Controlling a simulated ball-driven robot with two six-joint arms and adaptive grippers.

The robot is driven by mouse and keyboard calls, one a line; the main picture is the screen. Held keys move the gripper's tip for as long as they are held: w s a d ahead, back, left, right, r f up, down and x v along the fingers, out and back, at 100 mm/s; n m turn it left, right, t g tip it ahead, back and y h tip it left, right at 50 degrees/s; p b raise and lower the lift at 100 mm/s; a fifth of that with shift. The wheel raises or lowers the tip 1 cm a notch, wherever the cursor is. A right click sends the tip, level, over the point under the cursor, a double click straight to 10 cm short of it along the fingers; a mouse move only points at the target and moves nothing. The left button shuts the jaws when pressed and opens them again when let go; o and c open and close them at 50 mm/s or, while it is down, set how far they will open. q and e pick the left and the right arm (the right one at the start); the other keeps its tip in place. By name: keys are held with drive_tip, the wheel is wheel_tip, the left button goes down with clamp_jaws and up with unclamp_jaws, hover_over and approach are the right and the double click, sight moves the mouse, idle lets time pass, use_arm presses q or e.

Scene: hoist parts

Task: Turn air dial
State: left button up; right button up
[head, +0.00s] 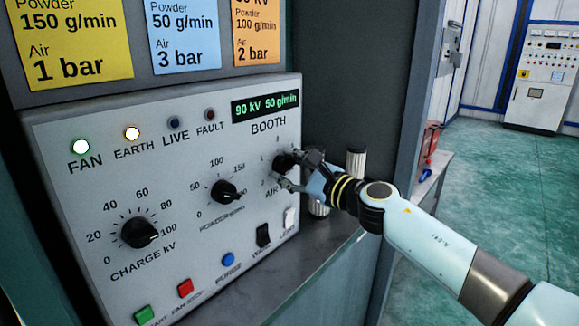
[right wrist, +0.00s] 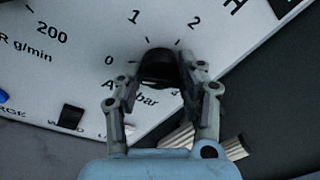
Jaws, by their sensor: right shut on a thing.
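The air dial (head: 282,162) is a black knob at the right side of the white booth panel (head: 80,290). My right gripper (head: 287,172) reaches it from the right and is shut on it. In the right wrist view the black air dial (right wrist: 158,68) sits between the two fingers of my right gripper (right wrist: 157,88). Numbers 0, 1 and 2 show around it, and the fingers partly cover its label and lower scale. The dial's pointer is hard to make out. My left gripper is not in view.
The powder dial (head: 224,191) and charge dial (head: 138,233) are to the left. Below are a blue purge button (head: 228,260), a black switch (head: 263,235) and a white switch (head: 290,217). A ribbed cylinder (head: 356,163) stands right of the panel. The display (head: 265,106) reads 90 kV 50 g/min.

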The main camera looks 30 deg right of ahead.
drive_tip(key=m+p, duration=0.3)
drive_tip(key=m, duration=0.1)
drive_tip(key=shift+r, duration=0.15)
drive_tip(key=m+p, duration=0.2)
drive_tip(key=m, duration=0.2)
drive_tip(key=shift+g+p, duration=0.3)
drive_tip(key=shift+g, duration=0.1)
drive_tip(key=m+p, duration=0.2)
drive_tip(key=m, duration=0.2)
drive_tip(key=shift+y, duration=0.4)
drive_tip(key=m+p, duration=0.1)
drive_tip(key=m, duration=0.2)
drive_tip(key=shift+m+g+y+p, duration=0.3)
drive_tip(key=shift+p, duration=0.1)
drive_tip(key=m+p, duration=0.1)
drive_tip(key=m, duration=0.2)
drive_tip(key=shift+d, duration=0.1)
drive_tip(key=m+y+p, duration=0.1)
drive_tip(key=m, duration=0.7)
drive_tip(key=shift+m+y, duration=0.3)
drive_tip(key=shift+m, duration=0.1)
drive_tip(key=m, duration=0.4)
drive_tip(key=shift+d+m, duration=0.1)
drive_tip(key=shift+m, duration=0.2)
